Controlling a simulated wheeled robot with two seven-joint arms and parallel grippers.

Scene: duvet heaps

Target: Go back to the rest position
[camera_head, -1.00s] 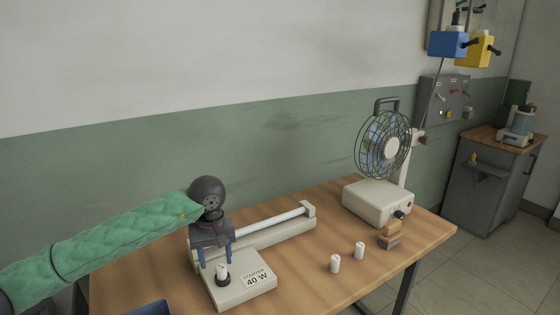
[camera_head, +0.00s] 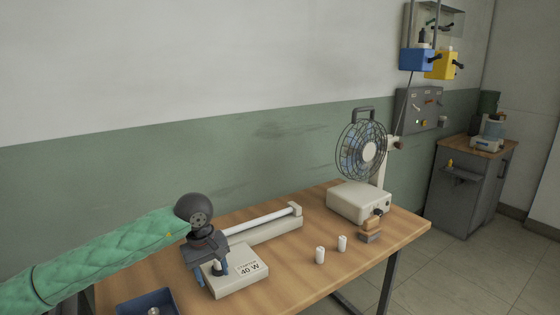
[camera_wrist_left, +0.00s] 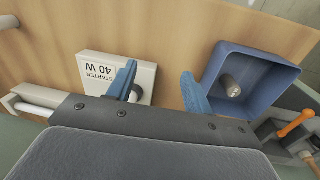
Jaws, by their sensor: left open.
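The white lamp fixture, with a bare part of its block labelled "STARTER 40 W" (camera_head: 240,283), lies on the wooden table and carries a long white tube (camera_head: 262,223). It also shows in the left wrist view (camera_wrist_left: 98,62). My left gripper (camera_head: 213,270) is low at the block's left side, with its blue fingers spread. In the left wrist view the gripper (camera_wrist_left: 160,82) is open with clear space between the fingers. A small cylinder (camera_wrist_left: 137,92) stands on the block beside one finger, partly hidden; I cannot tell whether they touch. My right gripper is out of view.
A blue tray (camera_wrist_left: 212,75) holding a metallic cylinder (camera_wrist_left: 230,86) is close to the left gripper. The table front is mostly clear.

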